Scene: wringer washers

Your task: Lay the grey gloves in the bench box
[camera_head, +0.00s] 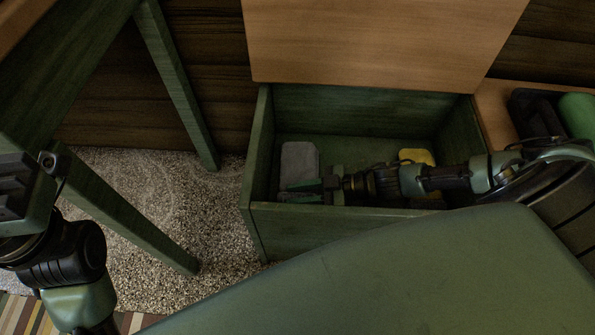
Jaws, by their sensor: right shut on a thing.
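The bench box (330,223) is a green wooden box with its light wooden lid (380,40) raised at the back. My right gripper (302,190) reaches into it from the right, low at the left end. It is shut on the grey gloves (298,160), a flat grey piece that shows just behind the fingers, inside the box walls. The near part of the gloves is hidden by the gripper. Whether they touch the box floor I cannot tell. My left gripper (18,190) is at the left edge, partly cut off, away from the box; its jaw opening is unclear.
A yellow thing (417,156) lies in the box at the right, partly behind my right arm. A black container (535,112) and a green rounded thing (578,112) are right of the box. Green wooden legs (178,85) stand at left over speckled floor.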

